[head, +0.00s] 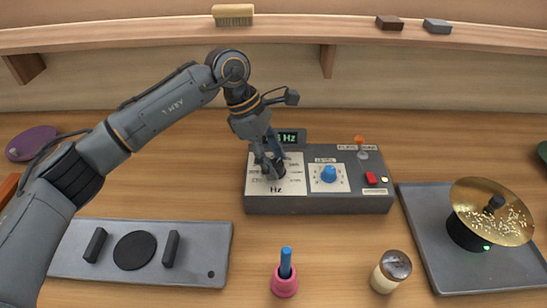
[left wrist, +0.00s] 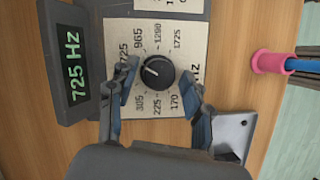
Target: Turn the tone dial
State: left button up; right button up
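The tone dial (left wrist: 157,71) is a black round knob with a white pointer line, on a pale panel marked with Hz numbers. Its pointer aims towards the 725 mark. The small display (left wrist: 74,66) beside it reads 725 Hz in green. My left gripper (left wrist: 160,69) is open over the panel, one finger on each side of the dial, with small gaps visible between fingers and knob. In the head view my left gripper (head: 270,163) hides the dial and part of the grey control box (head: 318,204). My right gripper is not in view.
On the box are a blue level knob (head: 328,174), a red button (head: 371,178) and an orange-tipped lever (head: 360,143). A brass plate with grains (head: 510,225) stands at the right. A pink holder (head: 285,286) and a shaker (head: 391,271) stand in front.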

pick_arm(q)
jog(key=v, duration=1.2)
dwell(0.8)
